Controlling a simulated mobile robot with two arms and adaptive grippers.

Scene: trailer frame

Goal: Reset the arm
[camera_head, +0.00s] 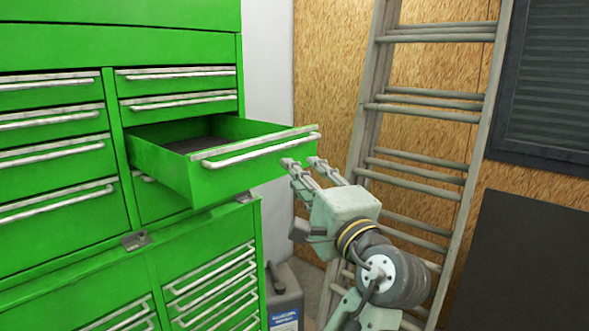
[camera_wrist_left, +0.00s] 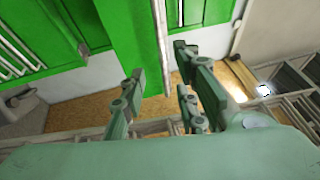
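My left gripper (camera_head: 304,163) is at the right end of the pulled-out green drawer (camera_head: 225,178), just below the end of its pale bar handle (camera_head: 262,149). Its two fingers are spread apart with nothing between them. In the left wrist view the open fingers (camera_wrist_left: 160,72) also show, with the green drawer (camera_wrist_left: 130,45) beyond them. I cannot tell whether a fingertip touches the drawer. The drawer has a dark bottom and looks empty in the part I see. My right gripper is in neither view.
The green tool cabinet (camera_head: 55,155) fills the left side, its other drawers shut. A ladder (camera_head: 430,100) leans on the chipboard wall behind my arm. A grey canister (camera_head: 284,292) stands below the drawer. A dark panel (camera_head: 525,265) is at the right.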

